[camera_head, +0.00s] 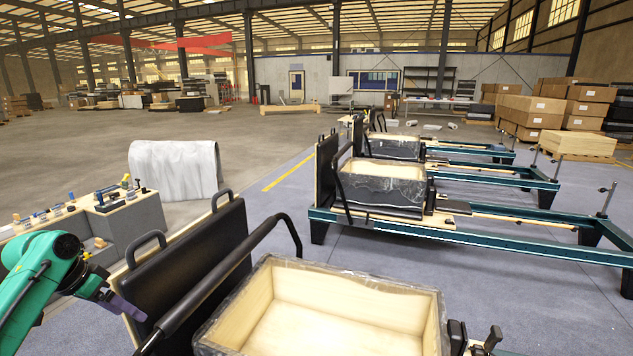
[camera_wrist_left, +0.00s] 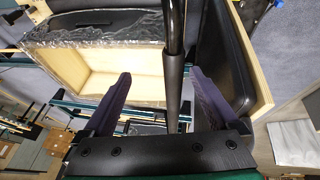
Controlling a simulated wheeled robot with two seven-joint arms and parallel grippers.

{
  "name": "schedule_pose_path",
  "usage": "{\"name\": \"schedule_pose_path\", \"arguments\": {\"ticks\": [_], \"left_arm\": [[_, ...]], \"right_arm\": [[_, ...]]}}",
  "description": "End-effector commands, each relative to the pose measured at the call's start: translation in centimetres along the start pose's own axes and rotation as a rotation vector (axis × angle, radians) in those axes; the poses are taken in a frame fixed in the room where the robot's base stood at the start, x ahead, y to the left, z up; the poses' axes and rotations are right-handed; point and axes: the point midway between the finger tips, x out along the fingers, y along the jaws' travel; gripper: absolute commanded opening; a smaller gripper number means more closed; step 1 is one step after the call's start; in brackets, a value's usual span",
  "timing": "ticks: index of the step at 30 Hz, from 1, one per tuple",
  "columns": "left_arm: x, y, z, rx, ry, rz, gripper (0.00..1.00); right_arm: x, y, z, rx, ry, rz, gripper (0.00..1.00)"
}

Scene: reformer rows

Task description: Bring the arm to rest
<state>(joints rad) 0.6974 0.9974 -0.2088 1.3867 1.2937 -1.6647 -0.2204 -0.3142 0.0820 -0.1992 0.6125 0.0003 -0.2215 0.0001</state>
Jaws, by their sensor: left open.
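My left arm (camera_head: 42,270) is green and comes in from the lower left. Its gripper (camera_head: 126,308) has dark purple fingers and is beside the black padded panel of the nearest reformer. In the left wrist view the two fingers of this gripper (camera_wrist_left: 160,78) are spread apart. A black bar (camera_wrist_left: 173,60) shows between them in that view; I cannot tell whether it is inside the jaws or beyond them. No object is held. My right gripper is not in view.
The nearest reformer has an upright black panel (camera_head: 205,268), a curved black bar (camera_head: 222,285) and an open wooden box (camera_head: 250,308). More reformers (camera_head: 480,222) stand behind at right. A grey bench with tools (camera_head: 130,218) is at left. Floor between the rows is clear.

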Motion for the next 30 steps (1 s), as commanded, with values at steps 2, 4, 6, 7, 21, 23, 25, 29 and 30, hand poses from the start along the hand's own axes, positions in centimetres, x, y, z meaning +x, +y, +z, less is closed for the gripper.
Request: {"name": "schedule_pose_path", "arguments": {"ticks": [2, 4, 6, 7, 21, 23, 25, 29, 30], "left_arm": [[1.8, 0.8, 0.5, 0.020, -0.029, -0.004, 0.94], [3.0, 1.4, 0.8, 0.035, -0.050, -0.013, 0.94], [4.3, 2.0, 1.3, 0.051, -0.070, -0.020, 0.94], [5.0, 2.4, 1.5, 0.058, -0.080, -0.023, 0.94], [17.1, 13.0, 9.4, 0.207, -0.191, -0.078, 0.94], [18.1, 15.0, 11.0, 0.210, -0.184, -0.087, 0.94], [18.7, 17.1, 12.8, 0.203, -0.171, -0.098, 0.94], [18.6, 19.9, 15.5, 0.164, -0.141, -0.126, 0.94], [18.3, 20.4, 16.2, 0.146, -0.131, -0.136, 0.94]], "right_arm": [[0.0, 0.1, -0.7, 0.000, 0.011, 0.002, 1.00], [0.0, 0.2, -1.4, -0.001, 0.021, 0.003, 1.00], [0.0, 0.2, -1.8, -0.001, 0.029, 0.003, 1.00], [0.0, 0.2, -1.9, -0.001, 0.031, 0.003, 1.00], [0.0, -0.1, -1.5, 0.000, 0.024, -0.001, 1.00], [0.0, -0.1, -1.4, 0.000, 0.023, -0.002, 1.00], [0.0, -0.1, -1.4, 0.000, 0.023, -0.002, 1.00], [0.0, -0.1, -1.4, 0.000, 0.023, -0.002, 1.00], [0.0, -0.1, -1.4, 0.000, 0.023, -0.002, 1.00]]}}
